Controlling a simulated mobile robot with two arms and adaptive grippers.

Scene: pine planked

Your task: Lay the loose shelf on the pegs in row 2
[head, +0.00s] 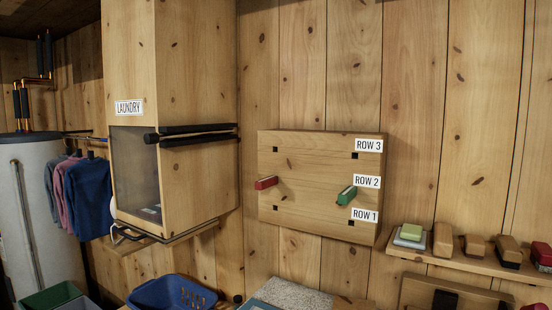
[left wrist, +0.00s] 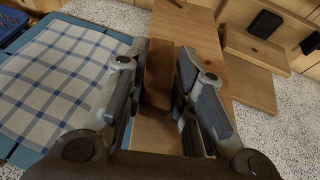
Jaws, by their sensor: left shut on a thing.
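The wooden peg board (head: 310,170) hangs on the plank wall in the head view, with labels for rows 1 to 3. A red peg (head: 266,183) at the left and a green peg (head: 347,196) at the right stick out at row 2. The holes of rows 1 and 3 are empty. In the left wrist view my left gripper (left wrist: 160,65) is shut on a brown wooden piece, which looks like part of the loose shelf (left wrist: 190,22). Its full extent is hidden by the fingers. My right gripper is not in view.
A wall ledge (head: 450,257) with several brushes and soap stands right of the board. The laundry cabinet (head: 190,185) juts out at left. Below are a blue basket (head: 170,294) and a speckled counter (head: 290,293). A checked cloth (left wrist: 60,75) lies beside my left gripper.

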